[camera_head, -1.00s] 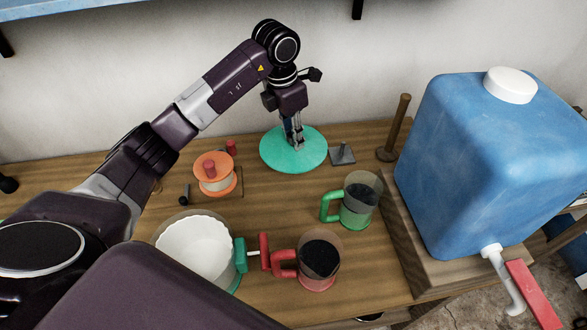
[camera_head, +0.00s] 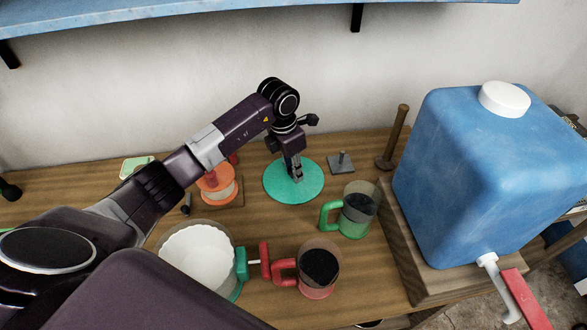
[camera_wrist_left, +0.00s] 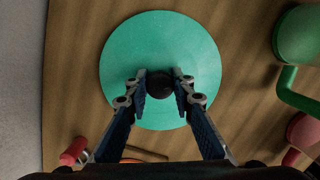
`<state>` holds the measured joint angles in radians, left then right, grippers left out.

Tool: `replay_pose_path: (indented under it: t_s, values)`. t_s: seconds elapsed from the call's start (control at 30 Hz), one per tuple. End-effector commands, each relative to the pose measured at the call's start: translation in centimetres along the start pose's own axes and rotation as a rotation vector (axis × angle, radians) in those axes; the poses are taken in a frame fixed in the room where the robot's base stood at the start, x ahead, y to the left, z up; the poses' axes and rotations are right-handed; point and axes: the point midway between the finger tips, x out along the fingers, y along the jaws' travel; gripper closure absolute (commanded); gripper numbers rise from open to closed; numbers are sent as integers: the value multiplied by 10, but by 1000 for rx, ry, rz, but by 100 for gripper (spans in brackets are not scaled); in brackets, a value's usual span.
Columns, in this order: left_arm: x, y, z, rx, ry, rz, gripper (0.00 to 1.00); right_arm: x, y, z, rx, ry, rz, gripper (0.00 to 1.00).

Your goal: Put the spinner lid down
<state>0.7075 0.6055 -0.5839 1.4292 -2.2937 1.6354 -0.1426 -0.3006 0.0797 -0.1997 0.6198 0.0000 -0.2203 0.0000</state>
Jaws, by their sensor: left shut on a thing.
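The spinner lid is a flat teal disc (camera_head: 312,187) with a dark round knob (camera_wrist_left: 159,86). In the head view it is level, over the back middle of the wooden table. My left gripper (camera_head: 297,179) points down at it. The left wrist view shows its two fingertips (camera_wrist_left: 159,90) on either side of the knob, shut on it. Part of the disc is hidden behind the fingers. The lid is low, but I cannot tell whether its underside touches the table (camera_head: 255,222). My right gripper is not in view.
A metal plate with a peg (camera_head: 341,162) stands just right of the lid, and an orange spool (camera_head: 219,187) to its left. A green-handled mug (camera_head: 357,217), red-handled mug (camera_head: 319,267) and white-lined bowl (camera_head: 197,255) stand in front. A blue water jug (camera_head: 470,180) is at right.

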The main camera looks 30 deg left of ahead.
Motion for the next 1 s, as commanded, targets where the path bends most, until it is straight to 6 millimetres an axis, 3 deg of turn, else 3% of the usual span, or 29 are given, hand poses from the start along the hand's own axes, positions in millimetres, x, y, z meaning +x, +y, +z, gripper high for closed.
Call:
replay_pose_path:
  t_s: [0.2, 0.57, 0.67, 1.0]
  values:
    - [1, 0, 0, 0, 0, 0, 60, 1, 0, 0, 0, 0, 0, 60]
    - [-5, 0, 1, 0, -1, 0, 60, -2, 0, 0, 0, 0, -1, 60]
    - [-18, 1, 2, 1, -4, 2, 60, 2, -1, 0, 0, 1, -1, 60]
    - [-90, 1, 1, 0, -3, 3, 60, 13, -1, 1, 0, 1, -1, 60]
